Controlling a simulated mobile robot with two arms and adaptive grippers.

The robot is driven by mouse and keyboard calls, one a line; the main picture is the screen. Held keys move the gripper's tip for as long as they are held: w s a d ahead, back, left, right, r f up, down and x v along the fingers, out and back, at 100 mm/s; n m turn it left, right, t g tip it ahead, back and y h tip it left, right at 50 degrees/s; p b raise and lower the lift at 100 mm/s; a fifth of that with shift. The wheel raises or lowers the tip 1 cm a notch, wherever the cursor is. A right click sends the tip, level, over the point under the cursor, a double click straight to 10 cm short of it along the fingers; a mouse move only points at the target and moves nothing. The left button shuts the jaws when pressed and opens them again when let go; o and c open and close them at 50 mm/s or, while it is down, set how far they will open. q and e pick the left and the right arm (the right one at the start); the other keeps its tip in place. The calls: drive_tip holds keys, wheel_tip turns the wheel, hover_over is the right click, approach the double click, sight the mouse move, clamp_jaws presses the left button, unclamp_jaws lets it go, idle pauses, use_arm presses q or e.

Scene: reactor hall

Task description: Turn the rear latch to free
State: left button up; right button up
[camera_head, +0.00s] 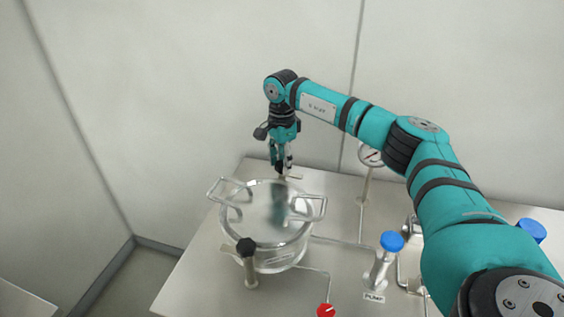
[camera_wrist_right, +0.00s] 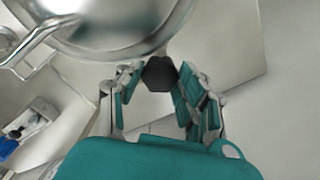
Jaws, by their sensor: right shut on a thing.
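The round metal vessel (camera_head: 265,255) with a shiny lid (camera_head: 262,208) and side handles stands on the steel table. My right gripper (camera_head: 282,165) points down at the rear edge of the lid. It is shut on the rear latch's black six-sided knob (camera_wrist_right: 160,74), which sits between the fingers in the wrist view. In the head view the fingers mostly hide this knob, and I cannot tell which way the latch arm points. The front latch (camera_head: 246,247) has a similar black knob on a post at the vessel's front left. My left gripper is not in view.
A blue-capped pump post (camera_head: 391,242), a red knob (camera_head: 326,310) and a handwheel (camera_head: 371,155) on a stem stand right of the vessel, with thin pipes on the table (camera_head: 200,282). Another blue cap (camera_head: 531,230) is at the far right. The wall is behind.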

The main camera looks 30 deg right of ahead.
sight(281, 164)
drive_tip(key=shift+n, duration=0.4)
drive_tip(key=o, duration=1.1)
drive_tip(key=shift+o, duration=0.2)
wheel_tip(281, 164, up, 12)
drive_tip(key=shift+r, duration=0.15)
